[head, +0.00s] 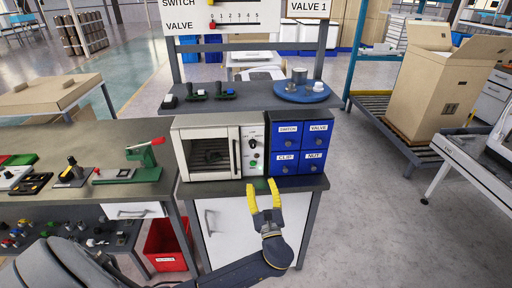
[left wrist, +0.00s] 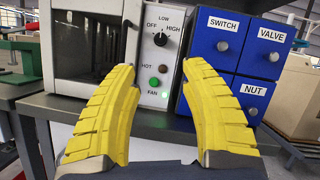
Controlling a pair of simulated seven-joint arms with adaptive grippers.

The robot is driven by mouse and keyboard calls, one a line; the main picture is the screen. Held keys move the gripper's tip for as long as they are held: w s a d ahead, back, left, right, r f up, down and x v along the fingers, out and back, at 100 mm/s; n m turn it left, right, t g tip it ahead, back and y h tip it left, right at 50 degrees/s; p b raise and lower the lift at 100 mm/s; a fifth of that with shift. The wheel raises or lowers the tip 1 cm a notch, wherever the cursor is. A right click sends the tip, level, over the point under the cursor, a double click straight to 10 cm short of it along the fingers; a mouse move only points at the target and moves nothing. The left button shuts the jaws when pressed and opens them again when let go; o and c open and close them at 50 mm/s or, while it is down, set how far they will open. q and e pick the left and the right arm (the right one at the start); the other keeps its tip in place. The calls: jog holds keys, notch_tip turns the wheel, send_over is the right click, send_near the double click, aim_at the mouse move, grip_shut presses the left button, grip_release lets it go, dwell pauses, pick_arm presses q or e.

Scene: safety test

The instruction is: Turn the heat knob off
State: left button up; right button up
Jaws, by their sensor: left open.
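My left gripper (head: 263,188), with yellow fingers, is open and empty in front of and below the panel. In the left wrist view its fingers (left wrist: 159,72) flank the panel. My right gripper is not in view.
Blue labelled drawers (head: 298,150) stand right beside the oven. A shelf (head: 250,97) above holds a blue round tray (head: 302,93) and small switches. A green press (head: 140,165) stands on the bench at left. The space before the oven is clear.

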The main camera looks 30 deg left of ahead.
aim_at(253, 147)
pick_arm(q)
jog(key=x, duration=1.6)
jog(key=shift+w+a+r, duration=0.1)
jog(key=shift+w+a, duration=0.15)
jog(key=shift+c, duration=0.2)
grip_shut()
